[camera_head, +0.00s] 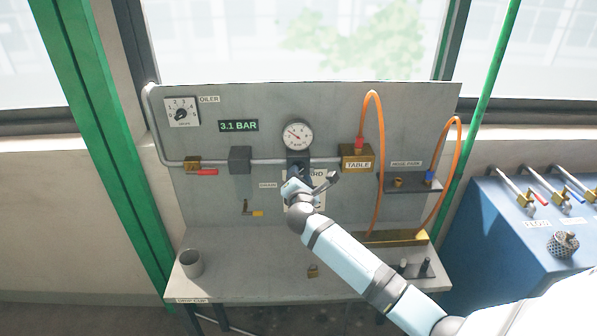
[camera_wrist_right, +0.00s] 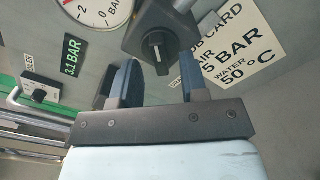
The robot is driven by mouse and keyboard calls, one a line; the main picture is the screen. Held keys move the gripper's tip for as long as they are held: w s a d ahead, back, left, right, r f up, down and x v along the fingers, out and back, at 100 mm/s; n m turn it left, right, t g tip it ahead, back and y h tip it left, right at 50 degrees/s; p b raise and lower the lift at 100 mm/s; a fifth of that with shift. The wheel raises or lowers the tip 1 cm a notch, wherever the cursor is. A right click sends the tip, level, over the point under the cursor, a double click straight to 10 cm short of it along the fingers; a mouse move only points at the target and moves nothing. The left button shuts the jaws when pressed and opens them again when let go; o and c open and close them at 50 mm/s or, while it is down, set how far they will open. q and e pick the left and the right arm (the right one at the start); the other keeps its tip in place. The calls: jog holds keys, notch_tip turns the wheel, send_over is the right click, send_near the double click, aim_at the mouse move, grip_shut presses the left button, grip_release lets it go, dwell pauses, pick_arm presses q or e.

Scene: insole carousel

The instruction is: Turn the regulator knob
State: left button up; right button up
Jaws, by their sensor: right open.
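The regulator is a dark block (camera_head: 297,160) under the round gauge (camera_head: 297,136) on the grey panel. Its black knob (camera_wrist_right: 157,47), with a white pointer mark, shows in the right wrist view. In the head view my arm hides the knob. My right gripper (camera_wrist_right: 159,68) is open, one finger to either side below the knob, with nothing between them. I cannot tell whether the fingers touch the knob. In the head view the right gripper (camera_head: 312,186) is just below the regulator. The pressure display (camera_head: 238,126) reads 3.1 BAR. My left gripper is out of view.
A job card (camera_wrist_right: 225,40) beside the knob shows 5 BAR and 50 °C. Left are the oiler dial (camera_head: 182,112) and a red-handled valve (camera_head: 201,171). Right are a brass TABLE block (camera_head: 356,158) and orange hoses (camera_head: 381,150). A grey cup (camera_head: 191,263) stands on the bench.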

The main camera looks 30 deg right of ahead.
jog(key=shift+x, duration=0.85)
jog(key=shift+c, duration=0.2)
grip_shut()
jog(key=shift+f, duration=0.1)
